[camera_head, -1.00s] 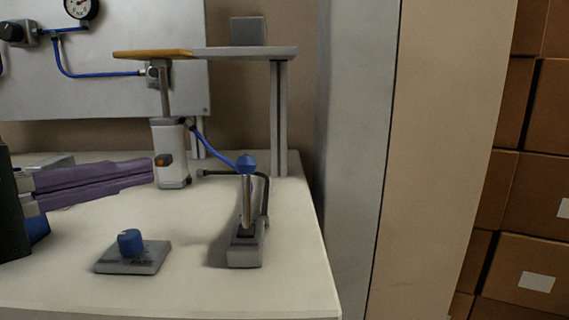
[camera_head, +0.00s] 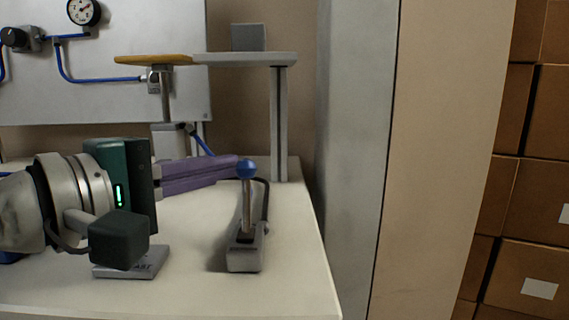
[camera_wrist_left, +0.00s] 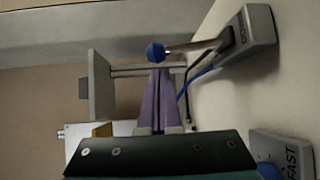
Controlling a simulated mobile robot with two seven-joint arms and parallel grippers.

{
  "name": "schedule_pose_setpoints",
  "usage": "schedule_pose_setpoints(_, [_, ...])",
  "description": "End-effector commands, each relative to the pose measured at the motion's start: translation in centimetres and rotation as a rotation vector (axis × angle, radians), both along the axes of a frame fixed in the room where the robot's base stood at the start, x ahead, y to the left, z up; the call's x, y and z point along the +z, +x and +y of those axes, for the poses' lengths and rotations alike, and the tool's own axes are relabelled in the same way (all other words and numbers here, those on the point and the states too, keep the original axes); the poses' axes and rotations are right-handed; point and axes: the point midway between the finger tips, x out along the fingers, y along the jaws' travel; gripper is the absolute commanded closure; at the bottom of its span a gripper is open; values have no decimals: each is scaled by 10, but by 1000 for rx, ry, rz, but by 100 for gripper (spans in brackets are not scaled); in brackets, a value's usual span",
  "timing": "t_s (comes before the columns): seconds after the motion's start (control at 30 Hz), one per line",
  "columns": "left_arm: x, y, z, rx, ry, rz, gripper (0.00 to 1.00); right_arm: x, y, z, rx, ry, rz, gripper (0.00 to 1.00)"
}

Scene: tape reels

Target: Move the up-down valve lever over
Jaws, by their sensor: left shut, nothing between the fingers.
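The valve lever (camera_head: 247,205) is a metal rod with a blue ball knob (camera_head: 246,169) on a grey base (camera_head: 245,258) near the table's right edge. The rod stands nearly upright in the head view. My left gripper (camera_head: 236,168) has purple fingers, shut with nothing between them. Its tips are at the left side of the knob in the head view. In the left wrist view the knob (camera_wrist_left: 155,53) shows just beyond the fingertips (camera_wrist_left: 159,72). I cannot tell whether they touch. My right gripper is not in view.
A grey plate marked FAST (camera_head: 130,268) sits left of the lever, its blue dial hidden behind my left wrist in the head view. A cylinder (camera_head: 168,140) stands behind under a shelf (camera_head: 245,55). A gauge (camera_head: 83,11) is on the back panel. A grey pillar (camera_head: 355,150) stands right of the table.

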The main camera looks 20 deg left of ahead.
Motion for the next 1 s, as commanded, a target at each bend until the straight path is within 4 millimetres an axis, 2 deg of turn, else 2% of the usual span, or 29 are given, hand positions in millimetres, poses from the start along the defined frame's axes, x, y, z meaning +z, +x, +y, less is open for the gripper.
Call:
schedule_pose_setpoints(0.53, [1,-6,-5,2,2,-5,100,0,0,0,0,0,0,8])
schedule_pose_setpoints(1.0, [2,-11,-7,1,22,-80,100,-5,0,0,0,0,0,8])
